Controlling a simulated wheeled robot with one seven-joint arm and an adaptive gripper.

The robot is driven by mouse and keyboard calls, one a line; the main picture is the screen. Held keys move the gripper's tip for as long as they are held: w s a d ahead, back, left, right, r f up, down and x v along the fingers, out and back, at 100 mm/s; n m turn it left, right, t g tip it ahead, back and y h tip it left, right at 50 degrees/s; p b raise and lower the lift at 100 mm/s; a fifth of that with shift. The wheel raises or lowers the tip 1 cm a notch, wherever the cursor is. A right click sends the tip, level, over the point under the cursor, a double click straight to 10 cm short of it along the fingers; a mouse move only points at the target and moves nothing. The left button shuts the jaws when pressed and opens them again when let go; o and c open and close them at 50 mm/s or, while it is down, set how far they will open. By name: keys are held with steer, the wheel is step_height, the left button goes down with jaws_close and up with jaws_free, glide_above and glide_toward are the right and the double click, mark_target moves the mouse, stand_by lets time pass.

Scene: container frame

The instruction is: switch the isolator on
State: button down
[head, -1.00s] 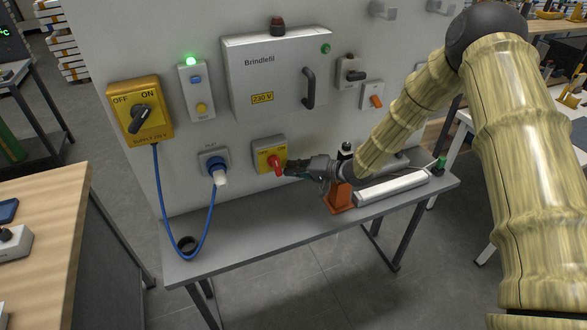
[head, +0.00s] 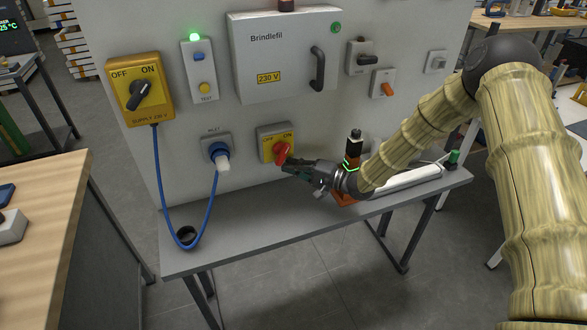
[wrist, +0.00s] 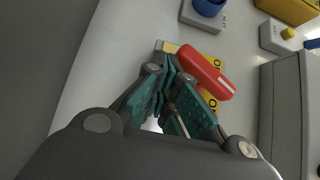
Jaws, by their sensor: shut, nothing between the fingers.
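The isolator is a yellow switch box (head: 265,139) on the wall panel, with OFF at its left and ON at its right. Its red handle (head: 282,152) is tilted, with its upper end toward the ON label. In the wrist view, the red handle (wrist: 206,72) lies slantwise across the yellow plate, just beyond the fingertips. My gripper (head: 286,167) is shut and empty, at the lower right of the handle. In the wrist view, my gripper (wrist: 172,75) is right beside the handle; I cannot tell whether they touch. The fingers hide part of the plate.
A blue inlet plug (head: 220,156) with a hanging blue cable is left of the isolator. A yellow supply switch (head: 139,92) is farther left. The Brindlefil enclosure (head: 285,55) is above. The shelf's left part (head: 225,235) is mostly clear.

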steer(key=shift+a+f+m+t+y+b, duration=0.1)
steer(key=shift+a+m+t+y+b, duration=0.2)
steer(key=shift+m+b, duration=0.2)
steer(key=shift+a+f+m+t+y+b, duration=0.1)
steer(key=shift+m+t+y+b, duration=0.1)
steer(key=shift+m+y+b, duration=0.25)
steer(key=shift+s+a+m+y+b, duration=0.15)
steer(key=shift+m+y+b, duration=0.1)
steer(key=shift+m+b, duration=0.15)
